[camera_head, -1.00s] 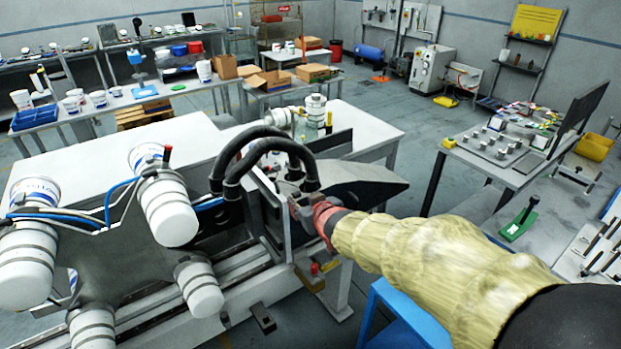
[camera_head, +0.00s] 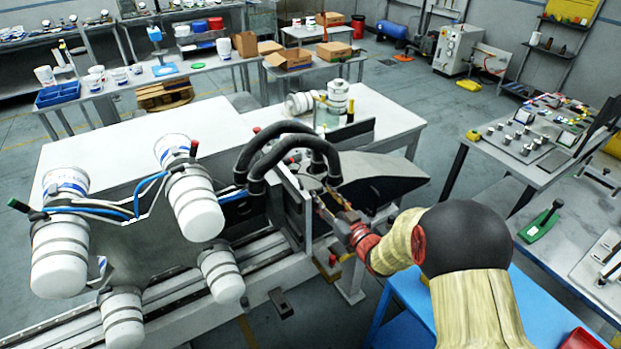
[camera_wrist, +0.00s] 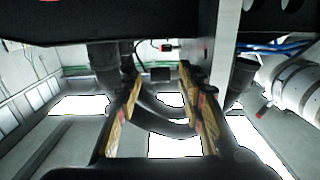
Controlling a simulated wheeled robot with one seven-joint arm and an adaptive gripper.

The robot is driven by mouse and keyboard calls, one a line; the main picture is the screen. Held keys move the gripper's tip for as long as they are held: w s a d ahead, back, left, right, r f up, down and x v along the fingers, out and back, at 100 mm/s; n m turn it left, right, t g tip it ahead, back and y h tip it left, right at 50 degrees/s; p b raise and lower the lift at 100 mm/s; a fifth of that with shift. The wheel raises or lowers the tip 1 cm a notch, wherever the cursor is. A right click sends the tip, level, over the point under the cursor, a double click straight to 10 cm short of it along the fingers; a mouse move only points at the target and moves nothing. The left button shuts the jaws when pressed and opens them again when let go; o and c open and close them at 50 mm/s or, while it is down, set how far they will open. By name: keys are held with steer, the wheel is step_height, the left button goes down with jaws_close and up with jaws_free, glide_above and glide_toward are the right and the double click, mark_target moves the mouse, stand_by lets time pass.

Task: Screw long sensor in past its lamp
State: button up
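My gripper (camera_head: 336,208) is at the right end of the machine, just below the two black hoses (camera_head: 290,150). In the wrist view my gripper (camera_wrist: 160,100) has its two yellowish fingers apart, with a clear gap and nothing seen held between them. The hoses (camera_wrist: 160,118) curve behind the fingers in that view. A small dark block (camera_wrist: 160,74) shows beyond the gap; I cannot tell whether it is the sensor. I cannot make out the long sensor or its lamp for certain in either view.
A grey upright plate (camera_head: 298,208) stands close left of my gripper. White canisters (camera_head: 195,205) with blue hoses stand at the left. A dark wedge-shaped part (camera_head: 385,180) lies behind my gripper. A blue table (camera_head: 540,305) is at the lower right.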

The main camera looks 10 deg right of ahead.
steer(key=x, duration=0.7)
steer(key=shift+w+a, duration=0.1)
steer(key=shift+w, duration=0.15)
steer(key=c, duration=0.4)
jaws_close()
